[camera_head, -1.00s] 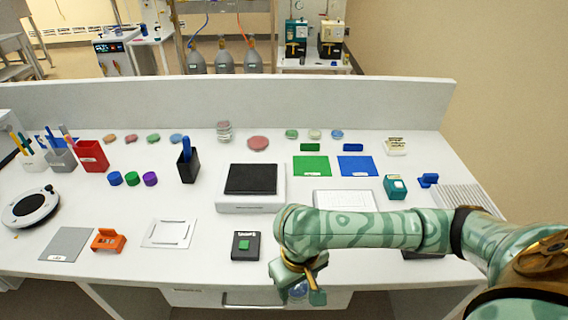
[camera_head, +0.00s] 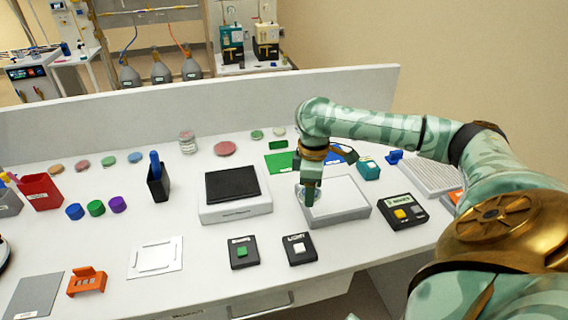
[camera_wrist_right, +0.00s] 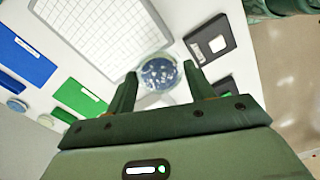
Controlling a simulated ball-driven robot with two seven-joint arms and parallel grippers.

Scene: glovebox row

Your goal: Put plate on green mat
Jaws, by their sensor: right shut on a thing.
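The plate is a clear round dish with blue and white specks. It shows in the right wrist view (camera_wrist_right: 160,73) between the fingertips of my right gripper (camera_wrist_right: 163,82). The green mat (camera_head: 279,162) lies flat behind and left of the gripper, partly hidden by my arm. It also shows in the right wrist view (camera_wrist_right: 80,99), at the left, with no dish seen on it. My left gripper is not in view.
The white box (camera_head: 345,212) is close beside the held plate. A blue mat (camera_wrist_right: 25,57) lies past the green one. A black-topped device (camera_head: 235,203) stands to the left. Two black button boxes (camera_head: 298,250) are in front. Small dishes (camera_head: 225,149) line the back.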

